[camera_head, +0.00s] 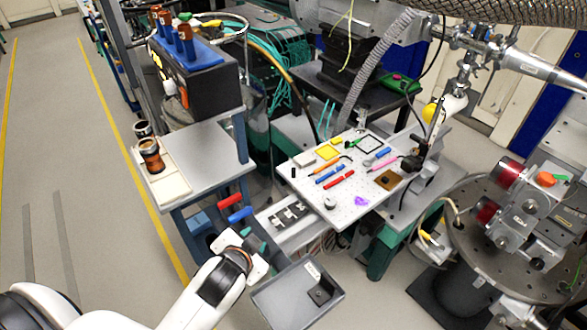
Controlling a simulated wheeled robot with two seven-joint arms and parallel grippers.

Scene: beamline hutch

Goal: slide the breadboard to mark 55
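The breadboard (305,187) is a pale plate with a grid of holes, right of the picture's middle. It lies level on a stand, with several small tools and parts on it. A pale rail (297,232) with small dark-and-white blocks runs below its left front edge. I cannot read a mark 55 anywhere. My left gripper (254,239) is to the left of and nearer than the breadboard, apart from it. Its two dark tips appear spread with nothing between them. My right gripper is not in view.
A grey side table (207,152) with brown jars stands at the left. Red and blue handles (235,208) stick up close to my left gripper. A grey tray (290,300) is at the bottom. A round metal table (480,235) with instruments stands at the right.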

